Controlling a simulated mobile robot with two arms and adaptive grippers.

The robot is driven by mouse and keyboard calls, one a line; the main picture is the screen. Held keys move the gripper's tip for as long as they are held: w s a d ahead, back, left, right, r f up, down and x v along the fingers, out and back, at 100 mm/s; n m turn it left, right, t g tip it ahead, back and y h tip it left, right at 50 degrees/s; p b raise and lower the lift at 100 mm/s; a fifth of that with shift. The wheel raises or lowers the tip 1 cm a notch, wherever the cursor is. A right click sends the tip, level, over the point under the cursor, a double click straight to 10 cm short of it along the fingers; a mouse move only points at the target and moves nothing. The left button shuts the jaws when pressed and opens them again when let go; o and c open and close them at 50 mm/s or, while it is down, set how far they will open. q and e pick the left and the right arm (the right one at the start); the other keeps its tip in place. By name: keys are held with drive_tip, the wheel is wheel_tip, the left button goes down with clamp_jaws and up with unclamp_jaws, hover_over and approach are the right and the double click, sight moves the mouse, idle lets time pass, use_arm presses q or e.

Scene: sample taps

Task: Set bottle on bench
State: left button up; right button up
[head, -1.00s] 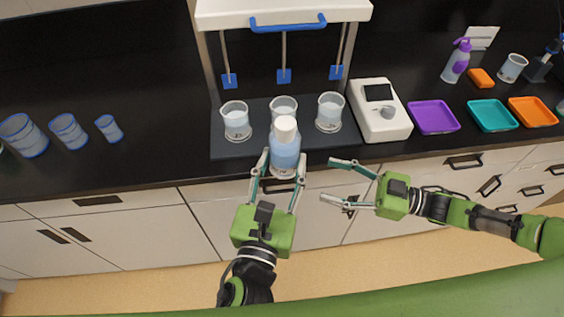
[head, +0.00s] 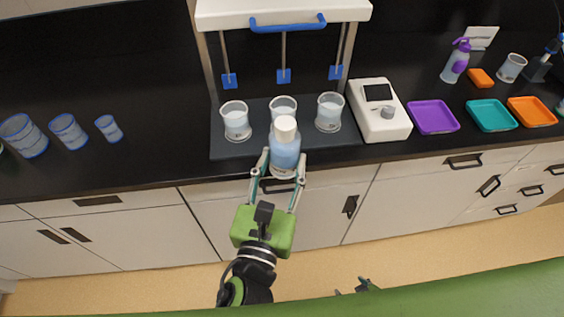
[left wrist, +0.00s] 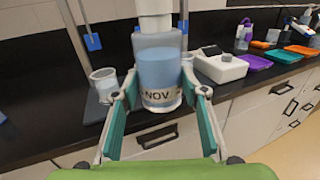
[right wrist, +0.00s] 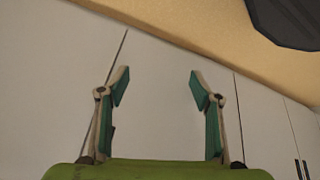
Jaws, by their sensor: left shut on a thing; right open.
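A bottle (head: 285,150) with a white cap and blue liquid is upright in my left gripper (head: 280,168). The gripper is shut on it at the front edge of the black bench (head: 160,150). In the left wrist view the bottle (left wrist: 160,75) shows the letters "NOV" between the fingers (left wrist: 158,98). From these views I cannot tell whether its base touches the bench. My right gripper (right wrist: 160,88) is open and empty, facing pale cabinet fronts. In the head view only its fingertips (head: 358,287) show, low by the bottom edge.
Behind the bottle, beakers (head: 236,121) stand on the dark base of a stirrer rack (head: 284,14). A white instrument (head: 379,111) and coloured trays, including a purple tray (head: 433,117), are to the right. Blue-rimmed beakers (head: 68,132) stand at left; bench between is bare.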

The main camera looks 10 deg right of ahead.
drive_tip(key=s+a+f+m+g, duration=0.1)
drive_tip(key=s+f+g, duration=0.1)
drive_tip(key=s, duration=0.8)
drive_tip(key=s+a+f+m+g+h, duration=0.1)
drive_tip(key=s+a+f+g, duration=0.1)
drive_tip(key=s, duration=0.8)
drive_tip(key=shift+f+g, duration=0.5)
drive_tip(key=shift+f, duration=0.35)
